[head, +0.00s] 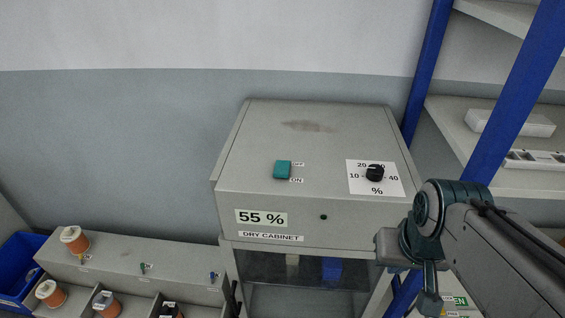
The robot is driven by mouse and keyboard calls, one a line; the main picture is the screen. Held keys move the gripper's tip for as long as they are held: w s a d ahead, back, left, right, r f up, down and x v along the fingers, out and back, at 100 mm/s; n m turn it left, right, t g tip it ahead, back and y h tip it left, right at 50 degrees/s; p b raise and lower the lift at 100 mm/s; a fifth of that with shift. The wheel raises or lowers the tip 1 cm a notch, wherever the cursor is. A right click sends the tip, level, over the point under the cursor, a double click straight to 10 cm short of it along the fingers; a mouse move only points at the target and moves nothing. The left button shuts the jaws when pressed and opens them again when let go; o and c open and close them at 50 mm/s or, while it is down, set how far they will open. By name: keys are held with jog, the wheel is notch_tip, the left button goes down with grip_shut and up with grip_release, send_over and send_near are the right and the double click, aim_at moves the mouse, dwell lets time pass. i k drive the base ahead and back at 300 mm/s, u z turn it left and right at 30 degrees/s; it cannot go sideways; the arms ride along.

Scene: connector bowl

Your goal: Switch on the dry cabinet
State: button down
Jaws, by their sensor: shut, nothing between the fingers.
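The dry cabinet (265,212) is a light grey box standing against the wall in the middle of the head view. Its sloping top panel carries a teal switch (282,169) with a small upper label, too small to read surely, and an "ON" label below it. Which way the switch is set I cannot tell. A black knob (374,173) sits on a white percent dial to its right. The front shows "55 %" (261,218) and a small dark round spot, which looks unlit. My arm reaches in from the lower right beside the cabinet.
A blue-posted shelf (495,138) with white items stands at the right, close to my arm. At the lower left is a grey divided bin rack (140,262) with orange spools, and a blue bin (18,262). The space above the cabinet's top panel is clear.

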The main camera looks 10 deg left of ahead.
aim_at(281, 167)
jog(key=k, duration=0.5)
jog(key=u, duration=0.7)
jog(key=i, duration=0.5)
